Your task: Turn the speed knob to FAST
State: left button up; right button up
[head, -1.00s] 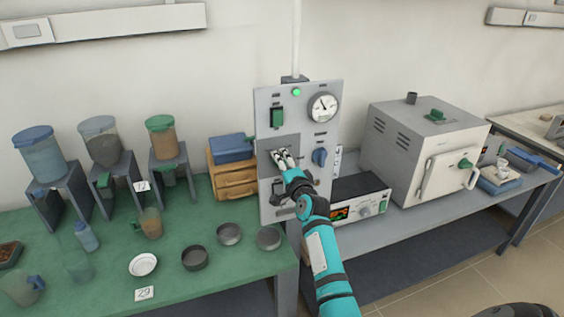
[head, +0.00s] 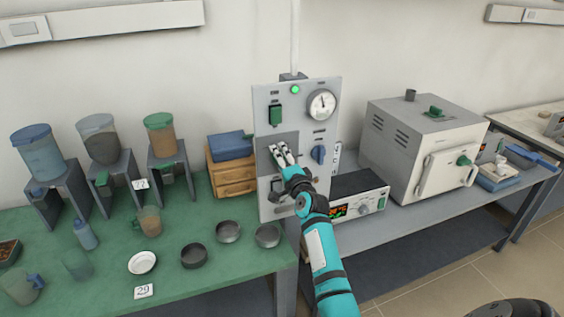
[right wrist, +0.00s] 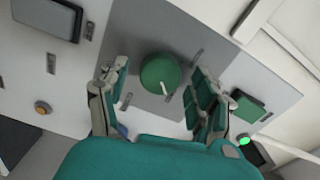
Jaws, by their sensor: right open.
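A grey control panel (head: 264,105) stands upright between the two benches. In the right wrist view a round green knob (right wrist: 160,72) with a white pointer line sits on a darker grey plate (right wrist: 215,55) of the panel. Its labels are too small to read. My right gripper (head: 281,149) is in front of this plate and hides the knob in the head view. In the right wrist view the right gripper (right wrist: 163,92) is open, with one finger on each side of the knob. Contact with the knob cannot be told. My left gripper is not in view.
The panel also carries a blue knob (head: 318,154), a green switch (head: 275,114), a lit green lamp (head: 295,90) and a dial gauge (head: 322,105). A furnace (head: 410,150) stands to the right. Dispensers and dishes stand on the green bench (head: 105,262).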

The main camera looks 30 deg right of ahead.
jog(key=v, duration=1.2)
jog(key=shift+f, duration=0.15)
jog(key=a+f+n+g+y+b, duration=0.1)
jog(key=a+f+n+g, duration=0.15)
jog(key=f, duration=0.85)
jog(key=a+f+n+g+y+b, duration=0.1)
jog(key=a+f+n+g+y, duration=0.2)
jog(key=f, duration=0.9)
jog(key=s+a+f+n+g, duration=0.1)
jog(key=s+a+f+n, duration=0.2)
jog(key=f, duration=0.4)
jog(key=s+a+f+g+b, duration=0.1)
jog(key=s+a+f, duration=0.1)
jog(key=s+f, duration=0.4)
jog(key=s+a+f+n+g, duration=0.1)
jog(key=s+a+f+n, duration=0.15)
jog(key=f, duration=0.55)
jog(key=s+a+f+n+g+b, duration=0.1)
jog(key=s+a+f+n+g, duration=0.15)
jog(key=s+f, duration=0.65)
jog(key=s+a+f+n+g+b, duration=0.1)
jog(key=s+f+n+g, duration=0.15)
jog(key=s+f, duration=0.7)
jog(key=s+f+n+g, duration=0.1)
jog(key=s+f+n, duration=0.1)
jog(key=s, duration=0.8)
jog(key=s+f+n+g, duration=0.2)
jog(key=s+n, duration=0.1)
jog(key=s, duration=0.7)
jog(key=shift+b, duration=0.45)
